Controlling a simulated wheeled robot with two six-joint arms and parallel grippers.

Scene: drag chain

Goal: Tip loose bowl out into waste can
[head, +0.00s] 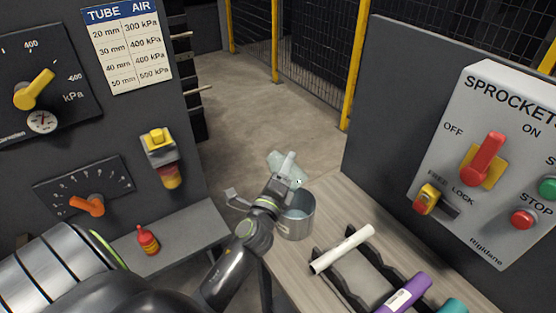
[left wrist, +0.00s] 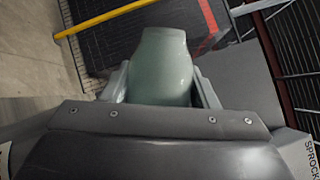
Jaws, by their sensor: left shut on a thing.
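The loose bowl (head: 298,172) is pale green, and my left gripper (head: 286,168) is shut on it. In the left wrist view the bowl (left wrist: 162,65) sits between the two fingers, its smooth side facing the camera. The bowl's inside and any contents are hidden. A round grey metal can (head: 296,224), which looks like the waste can, stands open-topped at the far end of the bench. In the head view the bowl appears just above and behind the can's rim; its exact height is unclear. My right gripper is not in view.
The wooden bench (head: 336,195) carries a dark rack (head: 360,270) with a white tube (head: 343,249) and a purple tube (head: 403,297). A red bottle (head: 148,240) stands on a grey ledge at left. Control panels flank both sides, with open floor between.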

